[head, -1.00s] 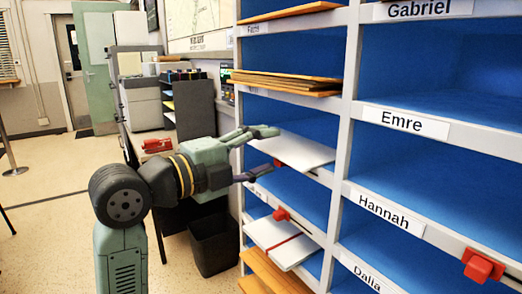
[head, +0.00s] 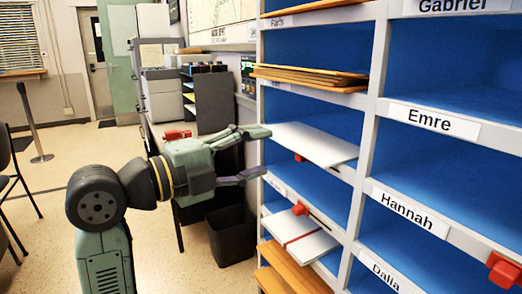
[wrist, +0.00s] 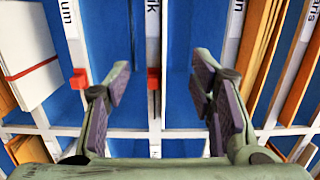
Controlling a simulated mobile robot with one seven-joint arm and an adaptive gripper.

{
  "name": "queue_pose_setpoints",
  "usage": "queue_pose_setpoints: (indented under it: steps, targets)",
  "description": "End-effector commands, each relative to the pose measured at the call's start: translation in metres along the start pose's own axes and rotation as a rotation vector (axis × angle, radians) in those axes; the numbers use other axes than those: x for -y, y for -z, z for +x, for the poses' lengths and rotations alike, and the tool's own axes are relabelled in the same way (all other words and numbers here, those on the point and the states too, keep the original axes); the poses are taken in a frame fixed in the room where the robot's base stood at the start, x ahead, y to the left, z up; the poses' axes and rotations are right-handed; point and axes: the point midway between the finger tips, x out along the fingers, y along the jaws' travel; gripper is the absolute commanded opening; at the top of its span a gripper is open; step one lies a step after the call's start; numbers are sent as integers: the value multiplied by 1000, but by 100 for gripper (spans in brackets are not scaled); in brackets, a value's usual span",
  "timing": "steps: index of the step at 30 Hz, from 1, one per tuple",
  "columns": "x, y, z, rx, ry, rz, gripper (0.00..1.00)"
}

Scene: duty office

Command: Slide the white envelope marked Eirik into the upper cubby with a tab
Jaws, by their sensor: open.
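A plain white envelope (head: 318,146) lies flat in an upper cubby of the left shelf column in the head view, its near end sticking out. No name on it can be read. A red tab (head: 299,158) sits just below it; a red tab (wrist: 154,78) also shows on the rail labelled "...ik" in the wrist view. My gripper (head: 266,151) is open and empty at the envelope's outer left end, one finger higher than the envelope and one lower. In the wrist view my gripper (wrist: 162,70) has its fingers spread either side of that rail. I cannot make out the envelope there.
A white envelope with a red band (head: 300,238) lies in a lower cubby, under another red tab (head: 300,208). Brown envelopes (head: 310,76) stick out above. A dark bin (head: 231,235) stands beside the shelf. Floor at the left is open, with a chair (head: 12,190) at the edge.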

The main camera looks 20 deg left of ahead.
Motion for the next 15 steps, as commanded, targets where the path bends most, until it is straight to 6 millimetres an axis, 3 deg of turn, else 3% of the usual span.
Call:
queue_pose_setpoints:
  steps: [15]
  targets:
    - [-1,-4,-31,1,1,0,50]
